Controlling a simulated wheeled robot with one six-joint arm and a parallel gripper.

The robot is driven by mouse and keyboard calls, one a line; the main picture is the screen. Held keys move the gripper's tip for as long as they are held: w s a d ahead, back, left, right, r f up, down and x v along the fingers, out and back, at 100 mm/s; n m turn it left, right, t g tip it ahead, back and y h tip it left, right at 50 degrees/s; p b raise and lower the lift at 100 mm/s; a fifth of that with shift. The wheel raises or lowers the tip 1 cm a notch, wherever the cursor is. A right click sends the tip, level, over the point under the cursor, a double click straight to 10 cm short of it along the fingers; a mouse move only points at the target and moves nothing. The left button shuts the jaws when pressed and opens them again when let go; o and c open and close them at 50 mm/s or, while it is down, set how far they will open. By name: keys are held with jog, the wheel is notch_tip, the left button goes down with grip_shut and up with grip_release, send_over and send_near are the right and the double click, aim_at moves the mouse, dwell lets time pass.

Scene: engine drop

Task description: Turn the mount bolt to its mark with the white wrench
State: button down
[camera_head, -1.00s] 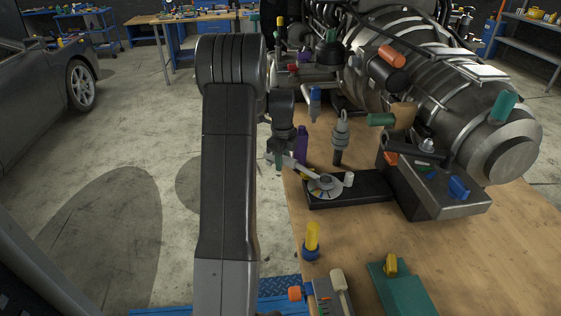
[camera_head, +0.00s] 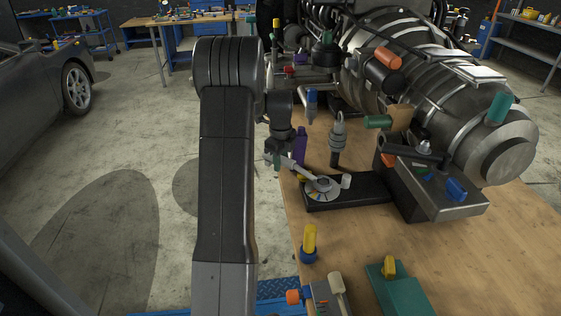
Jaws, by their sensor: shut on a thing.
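My gripper (camera_head: 277,159) is at the left edge of the wooden bench, shut on the near end of the white wrench (camera_head: 300,171). The wrench is a pale bar that slopes down to the right. Its far end lies over the middle of a round dial with coloured marks (camera_head: 318,192), at the left end of a black plate. The mount bolt is at or under the wrench head; I cannot make it out clearly, nor tell how well the head sits on it. A short pale peg (camera_head: 346,181) stands just right of the dial.
A purple bottle (camera_head: 300,146) and a grey upright tool (camera_head: 337,142) stand behind the dial. A metal block (camera_head: 450,205) and the large engine (camera_head: 440,90) are to the right. A yellow-and-blue piece (camera_head: 309,243) stands in front. The bench's front middle is fairly clear.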

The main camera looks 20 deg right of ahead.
jog(key=shift+r+p, duration=1.55)
jog(key=shift+r, duration=0.7)
jog(key=shift+a+r, duration=0.1)
jog(key=shift+r, duration=1)
